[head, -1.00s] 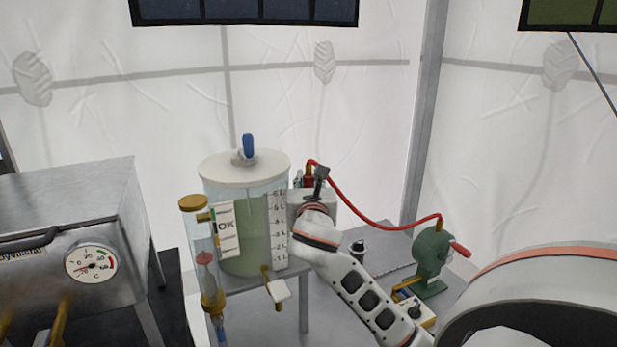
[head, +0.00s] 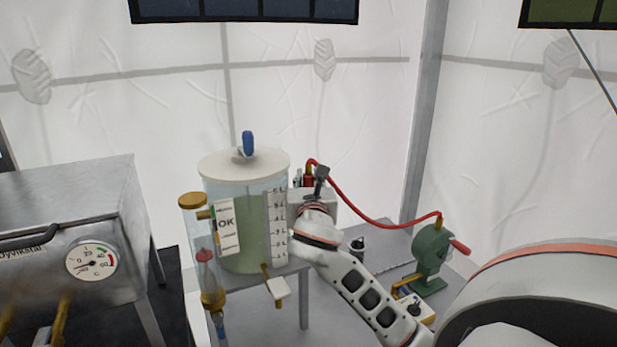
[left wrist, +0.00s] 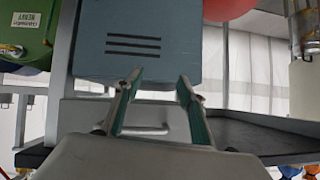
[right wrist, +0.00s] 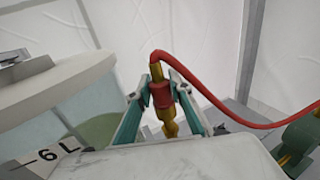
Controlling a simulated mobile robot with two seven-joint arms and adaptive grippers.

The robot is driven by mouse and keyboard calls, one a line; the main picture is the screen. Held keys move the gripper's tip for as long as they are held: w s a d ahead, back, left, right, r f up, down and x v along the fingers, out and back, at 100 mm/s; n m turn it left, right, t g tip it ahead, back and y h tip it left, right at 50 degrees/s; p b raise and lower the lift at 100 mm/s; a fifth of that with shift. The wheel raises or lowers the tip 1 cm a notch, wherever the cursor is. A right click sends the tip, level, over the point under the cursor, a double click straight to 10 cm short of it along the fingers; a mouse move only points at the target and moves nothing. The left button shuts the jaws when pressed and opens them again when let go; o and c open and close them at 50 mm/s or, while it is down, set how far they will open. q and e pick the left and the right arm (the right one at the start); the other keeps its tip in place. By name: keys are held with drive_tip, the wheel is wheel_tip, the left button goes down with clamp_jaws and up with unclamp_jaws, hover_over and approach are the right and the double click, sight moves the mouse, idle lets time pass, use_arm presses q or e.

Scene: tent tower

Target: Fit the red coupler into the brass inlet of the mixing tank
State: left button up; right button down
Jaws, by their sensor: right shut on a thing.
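The red coupler (right wrist: 161,95) is between the fingers of my right gripper (right wrist: 160,95), which is shut on it. The red hose runs from its top. A stepped brass piece (right wrist: 168,122) shows directly below the coupler; I cannot tell whether it is the tank's inlet or part of the coupler. In the head view the coupler (head: 309,171) is just right of the mixing tank (head: 238,164), a clear cylinder with greenish liquid and a white lid. My right gripper hides the tank's side there. My left gripper (left wrist: 158,88) is open and empty, in front of a blue-grey panel.
The red hose (head: 372,221) hangs across to a green pump (head: 431,255) on the grey table. A sight tube (head: 209,260) and a brass tap (head: 272,280) stand out from the tank's front. A steel cabinet with a gauge (head: 92,262) is at left.

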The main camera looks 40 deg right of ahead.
drive_tip(key=shift+f, duration=1.65)
drive_tip(key=c, duration=1.7)
unclamp_jaws()
drive_tip(key=v, duration=1.2)
drive_tip(key=shift+s, duration=0.1)
drive_tip(key=shift+d, duration=0.1)
